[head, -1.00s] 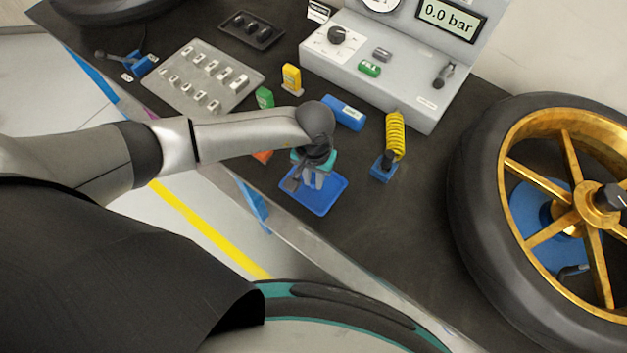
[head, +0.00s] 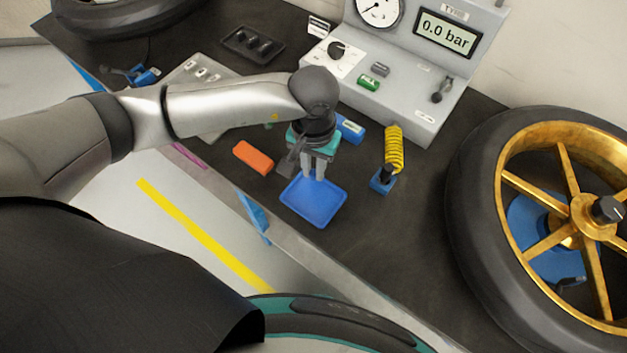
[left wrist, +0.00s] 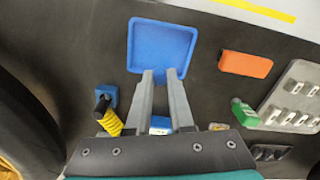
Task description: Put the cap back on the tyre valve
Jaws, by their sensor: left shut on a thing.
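In the left wrist view the fingers (left wrist: 160,74) are close together at the tray's rim (left wrist: 162,81). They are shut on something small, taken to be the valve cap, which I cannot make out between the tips. The tray looks empty. The wheel (head: 475,225) with gold spokes (head: 531,191) stands at the right, apart from the gripper. I cannot clearly pick out its tyre valve. My right gripper is not in view.
A grey gauge console (head: 398,105) reads 0.0 bar behind. An orange block (head: 253,157) lies left of the tray. The dark bench between tray and wheel is mostly clear.

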